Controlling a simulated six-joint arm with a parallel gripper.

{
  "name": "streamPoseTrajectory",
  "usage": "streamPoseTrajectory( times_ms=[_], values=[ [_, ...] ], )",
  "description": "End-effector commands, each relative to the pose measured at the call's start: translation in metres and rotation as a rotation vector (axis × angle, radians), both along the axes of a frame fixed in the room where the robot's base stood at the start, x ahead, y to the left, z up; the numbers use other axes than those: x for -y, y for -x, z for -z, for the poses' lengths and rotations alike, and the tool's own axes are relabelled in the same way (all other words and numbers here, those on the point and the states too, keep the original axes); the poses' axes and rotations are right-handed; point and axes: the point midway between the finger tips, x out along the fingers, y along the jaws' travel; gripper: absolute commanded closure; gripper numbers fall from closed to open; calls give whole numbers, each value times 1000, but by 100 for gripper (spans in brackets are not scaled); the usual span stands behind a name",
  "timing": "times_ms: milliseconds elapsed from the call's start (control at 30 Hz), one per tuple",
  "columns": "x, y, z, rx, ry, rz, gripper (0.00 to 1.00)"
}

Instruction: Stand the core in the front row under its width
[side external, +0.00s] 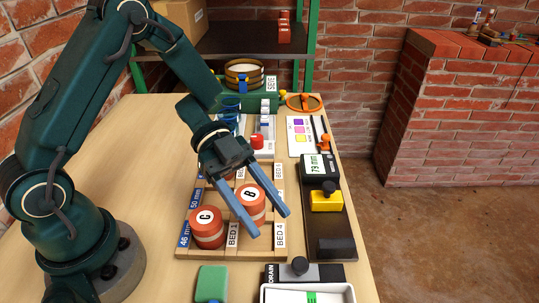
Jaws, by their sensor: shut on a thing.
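My gripper (268,222) reaches down over a wooden rack, its two blue fingers on either side of a red-brown core marked B (250,194), and is shut on it. Core B is upright; whether its base touches the rack is hidden. A second core, its letter looking like C or G (207,216), stands upright at the rack's near left, beside core B. The wooden rack (240,255) carries blue labels "46 mm" (184,234) and "50 mm" (193,199), and white bed labels. Another reddish thing behind core B is mostly hidden by my gripper.
A gauge (319,167) reading about 79 mm stands right of the rack, on a dark strip with a yellow block (326,201). A green sponge (211,284) and white tray (307,294) lie in front. A sieve (244,74) stands behind. The table's left is clear.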

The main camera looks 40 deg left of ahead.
Motion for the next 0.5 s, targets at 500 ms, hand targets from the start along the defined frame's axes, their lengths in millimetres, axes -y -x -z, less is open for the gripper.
streamPoseTrajectory(
  times_ms=[500],
  values=[
    [11,1,44,-4,0,-2,100]
  ],
)
